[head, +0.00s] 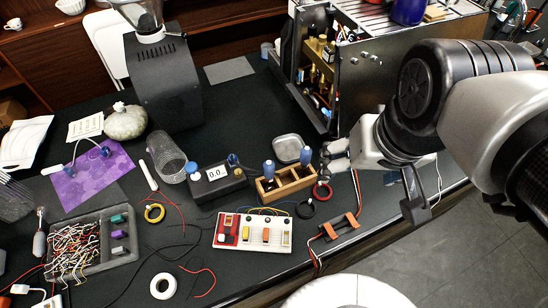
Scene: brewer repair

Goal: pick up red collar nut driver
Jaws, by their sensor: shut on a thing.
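A wooden rack (284,186) stands near the table's front edge in the head view. Two blue-handled drivers show upright at it, a left one (268,169) and a right one (306,156). My gripper (326,160) is just right of the right handle, at the rack's right end. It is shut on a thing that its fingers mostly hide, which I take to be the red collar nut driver. I see no collar clearly. A red ring (322,191) shows just below my fingertips, at the rack's right end.
A black ring (306,209) lies in front of the rack. A meter box (217,180) and a switch board (253,233) are to its left. A round metal tin (289,148) is behind it. The open brewer (355,75) stands at the back right. An orange bracket (340,227) lies by the edge.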

